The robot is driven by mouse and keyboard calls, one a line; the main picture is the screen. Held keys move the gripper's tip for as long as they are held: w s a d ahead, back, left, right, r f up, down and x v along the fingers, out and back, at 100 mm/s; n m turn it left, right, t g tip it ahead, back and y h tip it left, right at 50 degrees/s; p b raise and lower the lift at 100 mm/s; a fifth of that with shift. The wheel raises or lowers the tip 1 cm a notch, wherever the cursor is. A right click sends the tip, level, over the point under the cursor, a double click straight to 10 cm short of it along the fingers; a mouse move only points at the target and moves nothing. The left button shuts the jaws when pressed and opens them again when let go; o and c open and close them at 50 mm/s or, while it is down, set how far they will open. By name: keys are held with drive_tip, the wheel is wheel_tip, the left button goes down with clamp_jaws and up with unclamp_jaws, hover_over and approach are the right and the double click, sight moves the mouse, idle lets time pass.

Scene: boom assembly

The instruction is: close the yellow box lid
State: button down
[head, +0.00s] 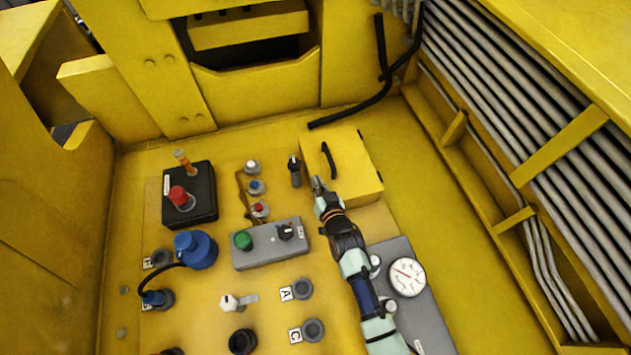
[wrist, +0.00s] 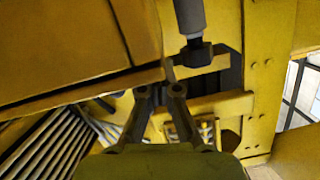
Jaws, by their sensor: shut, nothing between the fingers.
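The yellow box (head: 366,165) sits on the yellow panel right of centre in the head view. Its lid, with a black curved handle (head: 329,161), looks down over the box; I cannot tell whether a small gap is left. My gripper (head: 318,184) is at the box's near left edge, close to the lid's front corner. In the wrist view its two fingers (wrist: 160,90) are together with nothing held. A yellow plate edge (wrist: 95,88) runs just above the fingertips there; I cannot tell whether it is the lid or whether they touch.
A black knob (head: 294,172) stands just left of the box. A grey box with a green button (head: 243,240) and a gauge (head: 407,277) lie nearer the viewer. Grey pipes line the right wall. The panel right of the box is clear.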

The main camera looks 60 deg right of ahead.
drive_tip(key=shift+f+b, duration=0.4)
drive_tip(key=shift+f, duration=0.4)
drive_tip(key=shift+a+f, duration=0.1)
drive_tip(key=shift+f, duration=0.15)
drive_tip(key=r+p, duration=0.4)
drive_tip(key=r, duration=0.1)
drive_tip(key=shift+s+a+r, duration=0.2)
drive_tip(key=shift+r, duration=0.05)
drive_tip(key=v, duration=0.9)
drive_tip(key=shift+a, duration=0.2)
drive_tip(key=shift+w, duration=0.1)
